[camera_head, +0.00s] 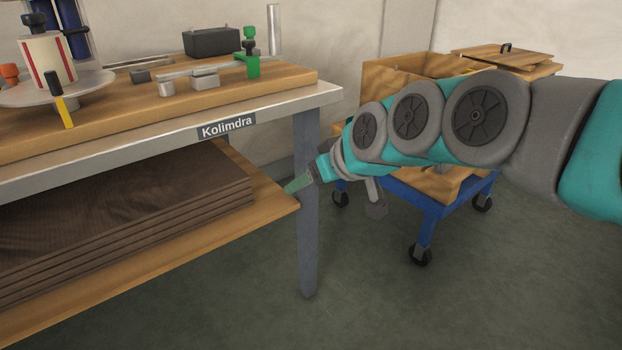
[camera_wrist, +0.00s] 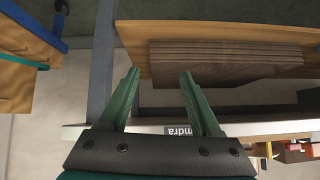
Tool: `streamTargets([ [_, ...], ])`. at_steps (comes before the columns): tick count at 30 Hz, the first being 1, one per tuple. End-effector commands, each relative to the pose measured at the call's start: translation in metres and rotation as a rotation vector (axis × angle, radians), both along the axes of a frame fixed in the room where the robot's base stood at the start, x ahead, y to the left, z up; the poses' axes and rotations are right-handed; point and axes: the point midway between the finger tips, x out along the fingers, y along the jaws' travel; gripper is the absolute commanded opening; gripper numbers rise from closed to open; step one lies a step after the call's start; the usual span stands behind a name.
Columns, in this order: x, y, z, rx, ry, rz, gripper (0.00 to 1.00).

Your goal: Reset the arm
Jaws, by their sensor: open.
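My arm reaches in from the right in the head view, and my gripper (camera_head: 297,184) points left at the right end of the table's lower shelf, near the table leg. In the wrist view my gripper (camera_wrist: 158,75) shows two green fingers spread apart with nothing between them. Beyond the fingertips are the wooden shelf (camera_wrist: 135,45) and a stack of dark brown boards (camera_wrist: 225,58) on it. I cannot tell whether the fingertips touch the shelf edge.
The labelled workbench (camera_head: 330,92) carries a round labelling device (camera_head: 47,60), a green clamp (camera_head: 248,66) and a black box (camera_head: 211,41). Its grey leg (camera_head: 307,240) stands close to my gripper. A blue wheeled cart (camera_head: 432,205) with a wooden crate (camera_head: 392,72) is behind my arm. The front floor is clear.

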Motion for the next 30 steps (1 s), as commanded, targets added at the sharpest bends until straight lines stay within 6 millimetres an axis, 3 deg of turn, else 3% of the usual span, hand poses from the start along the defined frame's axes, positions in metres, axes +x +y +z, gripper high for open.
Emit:
streamTargets([
  [5, -0.003, 0.000, -0.002, -0.006, 0.011, -0.001, 0.65],
  [8, -0.024, -0.004, -0.015, -0.038, 0.079, -0.010, 0.65],
  [11, -0.064, -0.015, -0.038, -0.097, 0.211, -0.046, 0.65],
  [15, -0.142, -0.045, -0.079, -0.198, 0.462, -0.152, 0.65],
  [21, -0.244, -0.087, -0.110, -0.298, 0.766, -0.339, 0.65],
  [25, -0.284, -0.100, -0.117, -0.327, 0.883, -0.422, 0.65],
  [30, -0.297, -0.104, -0.119, -0.335, 0.919, -0.453, 0.65],
])
